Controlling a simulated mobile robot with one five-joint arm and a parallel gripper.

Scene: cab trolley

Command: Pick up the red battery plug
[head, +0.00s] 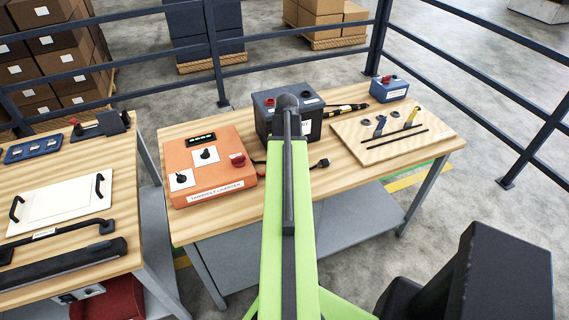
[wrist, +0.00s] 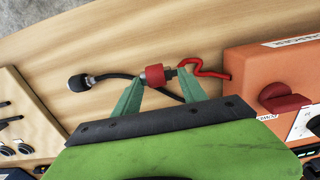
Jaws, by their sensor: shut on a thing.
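The red battery plug (wrist: 154,75) shows in the wrist view, with a red cable (wrist: 208,70) running off its right side. My gripper (wrist: 160,73) has its two green fingers on either side of the plug and is shut on it. The plug is over or on the wooden bench top; I cannot tell whether it is lifted. In the head view my arm hides the plug and gripper. The dark battery (head: 268,112) stands behind my arm.
The orange harness charger (head: 210,165) is left of my arm, and also at the right in the wrist view (wrist: 270,65). A black connector (wrist: 78,83) on a black cable lies near the plug. A wooden board (head: 375,150) with tools is at the right. A second bench (head: 120,225) stands left.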

